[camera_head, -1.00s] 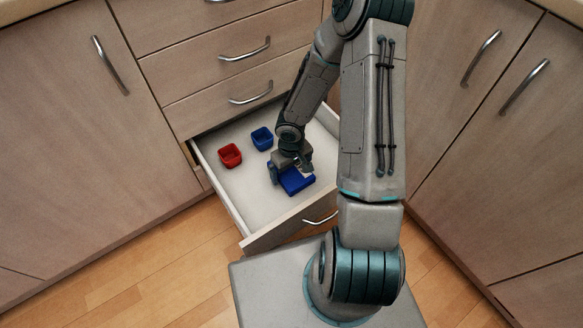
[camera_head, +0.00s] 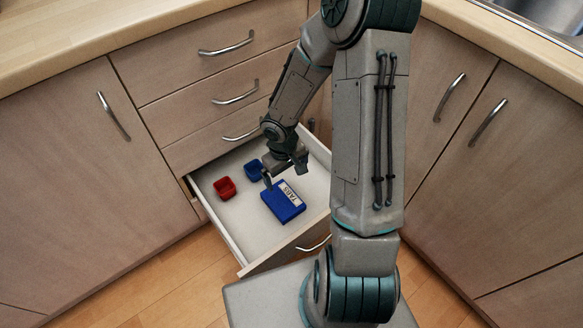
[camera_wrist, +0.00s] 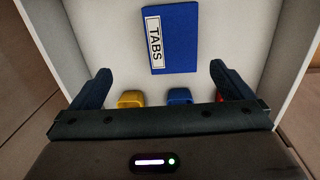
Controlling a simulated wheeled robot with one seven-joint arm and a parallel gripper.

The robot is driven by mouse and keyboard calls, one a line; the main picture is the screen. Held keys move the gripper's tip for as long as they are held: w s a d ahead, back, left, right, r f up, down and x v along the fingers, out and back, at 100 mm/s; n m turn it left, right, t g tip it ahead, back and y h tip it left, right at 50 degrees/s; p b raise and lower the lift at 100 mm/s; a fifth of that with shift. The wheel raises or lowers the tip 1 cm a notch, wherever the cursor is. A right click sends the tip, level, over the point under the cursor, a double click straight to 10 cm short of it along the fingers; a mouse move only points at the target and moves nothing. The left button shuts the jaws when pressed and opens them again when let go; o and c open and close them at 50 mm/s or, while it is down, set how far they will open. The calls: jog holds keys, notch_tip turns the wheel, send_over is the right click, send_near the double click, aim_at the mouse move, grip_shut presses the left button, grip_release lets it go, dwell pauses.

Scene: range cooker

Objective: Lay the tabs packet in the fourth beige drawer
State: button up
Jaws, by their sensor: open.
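The blue tabs packet (camera_head: 283,203), with a white TABS label, lies flat in the open bottom beige drawer (camera_head: 235,226). It also shows in the wrist view (camera_wrist: 178,40), lying on the drawer's white floor (camera_wrist: 100,40). My gripper (camera_head: 285,180) is open and empty above the drawer, over the packet's far side and apart from it. In the wrist view both fingers (camera_wrist: 160,82) are spread wide, with the packet beyond them.
A red cup (camera_head: 225,188) and a blue cup (camera_head: 254,170) stand at the drawer's back left. The wrist view also shows a yellow cup (camera_wrist: 131,99). Closed drawers (camera_head: 226,93) are stacked above; closed cupboard doors flank both sides.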

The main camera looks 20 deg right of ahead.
jog(key=s+d+r+m+h, duration=0.1)
jog(key=s+r, duration=0.1)
jog(key=r, duration=0.5)
jog(key=s+d+r+m+h, duration=0.1)
jog(key=s+r, duration=0.2)
jog(key=r, duration=0.4)
jog(key=s+a+r+m+t+y, duration=0.1)
jog(key=s+a+r+y, duration=0.1)
jog(key=s+r, duration=0.6)
jog(key=shift+s+a+r+y, duration=0.25)
jog(key=shift+a+r+y, duration=0.2)
jog(key=shift+a, duration=0.45)
